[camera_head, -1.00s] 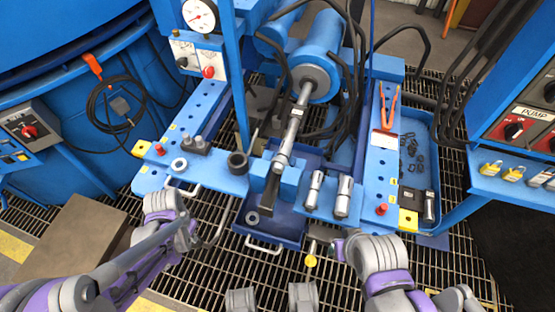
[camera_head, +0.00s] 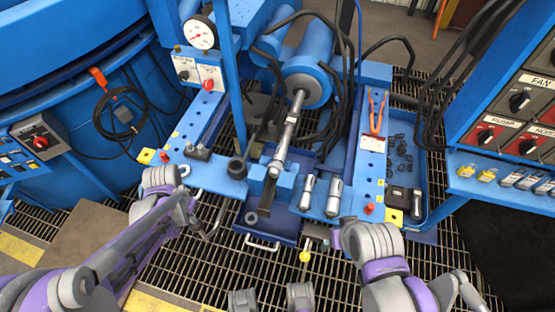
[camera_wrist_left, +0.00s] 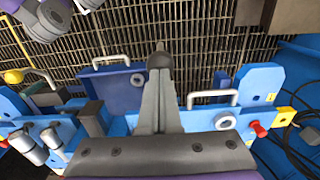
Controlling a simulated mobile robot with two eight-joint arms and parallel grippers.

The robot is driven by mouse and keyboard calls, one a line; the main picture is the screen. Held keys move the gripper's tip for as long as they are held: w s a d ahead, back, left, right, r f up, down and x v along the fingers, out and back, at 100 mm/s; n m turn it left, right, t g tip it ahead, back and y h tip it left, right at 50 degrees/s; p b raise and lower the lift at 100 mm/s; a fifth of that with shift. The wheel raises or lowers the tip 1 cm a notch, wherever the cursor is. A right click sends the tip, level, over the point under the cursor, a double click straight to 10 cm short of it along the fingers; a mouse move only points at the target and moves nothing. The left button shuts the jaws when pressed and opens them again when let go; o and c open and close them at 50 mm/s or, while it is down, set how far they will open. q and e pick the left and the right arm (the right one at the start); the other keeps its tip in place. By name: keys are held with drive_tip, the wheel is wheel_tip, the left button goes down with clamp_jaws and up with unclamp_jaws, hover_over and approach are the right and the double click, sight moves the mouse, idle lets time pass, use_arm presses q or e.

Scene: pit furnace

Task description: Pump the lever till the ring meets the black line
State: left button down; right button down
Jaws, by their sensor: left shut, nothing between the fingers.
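The press bench (camera_head: 215,183) carries a steel rod (camera_head: 289,132) running from a blue cylinder (camera_head: 306,80). A dark bar (camera_head: 266,198) hangs at the rod's near end; I cannot tell if it is the lever. A pale ring (camera_head: 184,170) lies on the bench's left part, and it also shows in the left wrist view (camera_wrist_left: 225,121). I cannot make out the black line.
A blue drawer (camera_head: 285,230) with a handle and another ring juts out below the bench. A gauge (camera_head: 201,33) stands at the back left. A pump control panel (camera_head: 510,110) is at the right. Tools and small parts lie in the right tray (camera_head: 400,150). Floor grating is open in front.

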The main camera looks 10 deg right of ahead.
use_arm(q)
wheel_tip(320, 180, down, 11)
drive_tip(key=s+a+b, duration=0.1)
drive_tip(key=s+b, duration=0.1)
drive_tip(key=b, duration=0.5)
drive_tip(key=shift+s+b, duration=0.25)
drive_tip(key=shift+b, duration=0.15)
drive_tip(key=shift+r, duration=0.1)
drive_tip(key=r+p, duration=0.2)
drive_tip(key=r, duration=0.1)
drive_tip(key=w+r+p, duration=0.1)
drive_tip(key=r+p, duration=0.2)
drive_tip(key=r, duration=0.1)
drive_tip(key=w+d+r+p, duration=0.1)
drive_tip(key=r+p, duration=0.1)
drive_tip(key=r, duration=0.2)
drive_tip(key=shift+w+p, duration=0.25)
drive_tip(key=shift+p, duration=0.1)
drive_tip(key=shift+f, duration=0.1)
